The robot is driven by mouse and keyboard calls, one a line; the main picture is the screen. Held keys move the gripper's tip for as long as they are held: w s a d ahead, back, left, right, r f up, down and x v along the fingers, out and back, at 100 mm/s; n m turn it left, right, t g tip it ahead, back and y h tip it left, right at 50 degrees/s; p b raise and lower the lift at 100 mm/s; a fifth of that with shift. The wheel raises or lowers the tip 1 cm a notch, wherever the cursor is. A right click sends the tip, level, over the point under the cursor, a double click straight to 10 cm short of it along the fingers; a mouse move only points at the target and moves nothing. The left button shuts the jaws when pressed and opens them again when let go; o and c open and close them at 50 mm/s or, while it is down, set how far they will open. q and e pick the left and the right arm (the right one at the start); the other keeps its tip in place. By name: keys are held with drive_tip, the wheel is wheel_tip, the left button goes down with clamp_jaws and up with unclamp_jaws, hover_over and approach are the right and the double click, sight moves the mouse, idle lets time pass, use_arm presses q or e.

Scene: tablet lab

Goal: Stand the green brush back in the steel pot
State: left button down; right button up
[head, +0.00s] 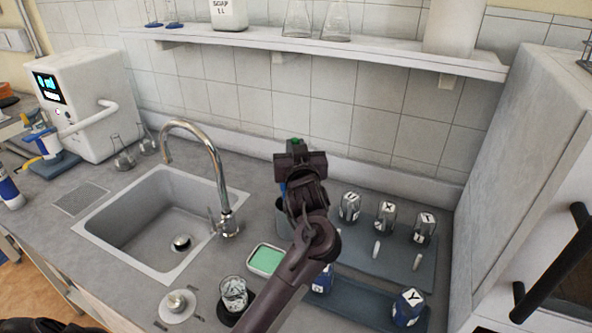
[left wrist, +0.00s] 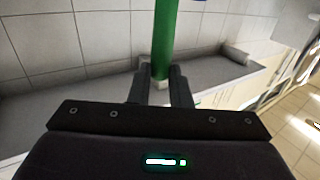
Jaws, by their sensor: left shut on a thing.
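The green brush (left wrist: 165,40) rises upright between the fingers of my left gripper (left wrist: 160,85) in the left wrist view. The fingers are shut on it. In the head view my left gripper (head: 296,158) is above the counter near the back wall, with a bit of green showing at its top. A grey container (head: 281,217) shows partly behind my left arm; it may be the steel pot, but the arm hides most of it. I cannot tell whether the brush's lower end is over it. My right gripper is not in view.
A sink (head: 150,225) with a tall tap (head: 215,165) is to the left. A green-topped dish (head: 265,260) and a glass beaker (head: 233,294) stand near the arm. A shelf (head: 330,50) hangs above.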

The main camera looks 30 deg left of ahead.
use_arm(q)
wheel_tip(320, 180, down, 8)
drive_tip(key=p, duration=0.1)
idle(0.4)
drive_tip(key=c, duration=1.3)
unclamp_jaws()
drive_tip(key=shift+c, duration=0.2)
drive_tip(key=b+v, duration=0.3)
drive_tip(key=v, duration=0.9)
drive_tip(key=shift+r, duration=0.2)
